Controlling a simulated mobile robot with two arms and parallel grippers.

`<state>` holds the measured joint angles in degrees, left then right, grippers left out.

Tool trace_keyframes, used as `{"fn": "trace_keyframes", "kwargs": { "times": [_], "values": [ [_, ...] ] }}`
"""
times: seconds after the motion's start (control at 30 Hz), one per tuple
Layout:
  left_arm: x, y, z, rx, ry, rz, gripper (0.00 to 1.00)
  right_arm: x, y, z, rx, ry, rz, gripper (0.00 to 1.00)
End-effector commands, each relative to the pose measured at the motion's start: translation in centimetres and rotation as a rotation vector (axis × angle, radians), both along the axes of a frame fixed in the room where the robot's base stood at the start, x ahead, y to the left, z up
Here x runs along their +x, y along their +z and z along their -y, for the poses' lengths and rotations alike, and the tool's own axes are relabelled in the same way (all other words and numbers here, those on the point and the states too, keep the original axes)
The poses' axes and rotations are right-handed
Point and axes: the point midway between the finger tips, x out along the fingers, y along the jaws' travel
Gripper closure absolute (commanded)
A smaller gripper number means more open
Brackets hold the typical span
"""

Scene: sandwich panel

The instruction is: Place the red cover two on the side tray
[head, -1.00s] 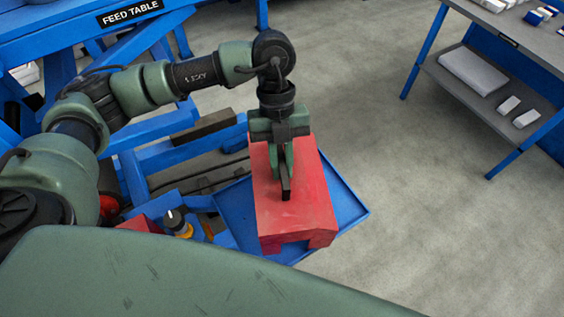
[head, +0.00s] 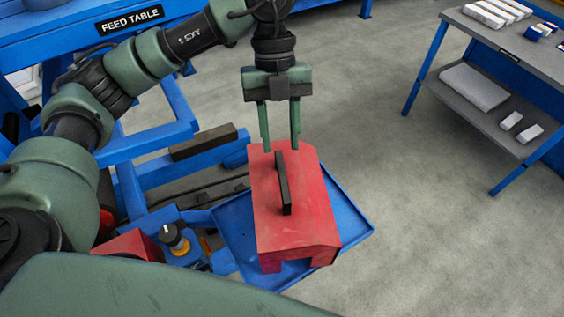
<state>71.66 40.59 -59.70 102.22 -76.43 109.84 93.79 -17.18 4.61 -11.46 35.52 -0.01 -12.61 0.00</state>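A red cover (head: 302,216) with a black bar handle (head: 283,183) on top rests on the blue side tray (head: 346,226). I cannot tell from a label whether it is cover two. My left gripper (head: 280,148) is above the far end of the cover, fingers pointing down and spread apart, with nothing between them. The handle stands free of the fingers. My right gripper is not in view.
Another red piece (head: 135,244) sits left of the tray, partly hidden by my body. A knob (head: 173,238) is beside it. The blue feed table (head: 80,38) is at upper left. A grey two-level bench (head: 490,95) stands at right, with open floor between.

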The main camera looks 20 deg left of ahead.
Motion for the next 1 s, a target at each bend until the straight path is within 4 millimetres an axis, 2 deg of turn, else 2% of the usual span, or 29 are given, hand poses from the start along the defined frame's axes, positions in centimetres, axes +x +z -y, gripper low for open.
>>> {"fn": "trace_keyframes", "kwargs": {
  "times": [0.2, 0.77, 0.87, 1.0],
  "values": [
    [0.7, 2.0, -0.4, 0.001, 0.001, -0.001, 0.64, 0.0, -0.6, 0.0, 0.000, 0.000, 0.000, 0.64],
    [0.8, 2.4, -0.5, 0.000, 0.000, -0.001, 0.64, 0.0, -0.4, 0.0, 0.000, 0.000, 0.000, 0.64],
    [0.8, 3.7, -0.5, 0.000, 0.000, 0.000, 0.64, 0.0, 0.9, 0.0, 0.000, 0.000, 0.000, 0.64],
    [0.8, 6.5, -0.5, 0.001, 0.000, 0.000, 0.64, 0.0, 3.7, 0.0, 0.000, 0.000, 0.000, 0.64]
  ]
}}
